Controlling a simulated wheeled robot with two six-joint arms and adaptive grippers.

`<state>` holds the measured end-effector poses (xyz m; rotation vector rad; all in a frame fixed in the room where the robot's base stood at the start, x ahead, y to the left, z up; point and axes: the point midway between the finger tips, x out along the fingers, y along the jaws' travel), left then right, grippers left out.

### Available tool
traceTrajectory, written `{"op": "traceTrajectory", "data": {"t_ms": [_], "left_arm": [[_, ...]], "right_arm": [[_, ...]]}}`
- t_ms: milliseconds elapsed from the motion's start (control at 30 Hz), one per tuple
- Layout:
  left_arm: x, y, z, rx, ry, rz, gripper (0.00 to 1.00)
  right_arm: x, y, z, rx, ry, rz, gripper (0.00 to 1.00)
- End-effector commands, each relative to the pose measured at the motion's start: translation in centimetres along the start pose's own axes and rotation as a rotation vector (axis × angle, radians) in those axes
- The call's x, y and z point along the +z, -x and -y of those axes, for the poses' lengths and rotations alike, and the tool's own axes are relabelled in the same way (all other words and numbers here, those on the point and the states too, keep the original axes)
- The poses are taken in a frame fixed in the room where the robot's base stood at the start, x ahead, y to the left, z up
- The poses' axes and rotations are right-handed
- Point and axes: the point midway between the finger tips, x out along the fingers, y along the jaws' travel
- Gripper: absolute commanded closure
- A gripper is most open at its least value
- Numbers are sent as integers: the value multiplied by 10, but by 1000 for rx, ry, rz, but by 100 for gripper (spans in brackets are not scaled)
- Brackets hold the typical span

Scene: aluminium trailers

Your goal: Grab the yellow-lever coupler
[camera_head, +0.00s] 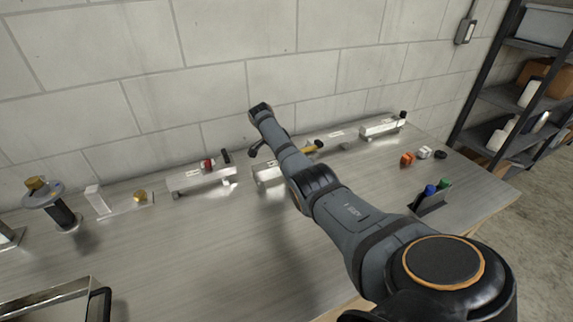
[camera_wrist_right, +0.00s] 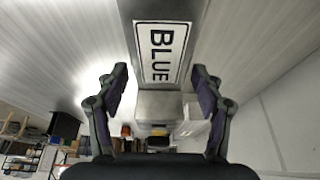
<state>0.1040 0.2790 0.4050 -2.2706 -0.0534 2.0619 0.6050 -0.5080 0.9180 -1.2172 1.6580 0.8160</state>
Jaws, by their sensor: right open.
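A silver coupler with a yellow lever (camera_head: 310,149) lies on the table in the head view, partly hidden behind my right arm. Part of a silver body (camera_head: 267,180) shows on the other side of the arm; I cannot tell how the two join. My right gripper (camera_wrist_right: 159,75) is open in the right wrist view, with no object seen held. A white label reading BLUE (camera_wrist_right: 162,52) lies on a grey metal surface between and beyond its fingers. My left gripper is not in view.
A silver coupler with a red lever (camera_head: 208,164) lies left of my arm. Another silver coupler with a black end (camera_head: 384,126) lies at the back right. A pen holder (camera_head: 431,202) and small orange and white parts (camera_head: 407,159) sit right. The block wall stands behind.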

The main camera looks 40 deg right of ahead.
Motion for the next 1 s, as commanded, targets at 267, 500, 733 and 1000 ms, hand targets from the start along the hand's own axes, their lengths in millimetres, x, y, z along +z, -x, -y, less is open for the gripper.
{"op": "traceTrajectory", "data": {"t_ms": [267, 500, 733, 1000], "left_arm": [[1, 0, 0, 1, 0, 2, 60], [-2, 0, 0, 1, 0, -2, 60], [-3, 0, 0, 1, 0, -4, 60], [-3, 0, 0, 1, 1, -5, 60]], "right_arm": [[0, -1, 0, -1, 0, 0, 43], [0, 0, 0, -1, 0, 0, 76], [0, 0, 0, 0, 0, 0, 100], [-1, 1, 1, -3, -1, -1, 100]]}}
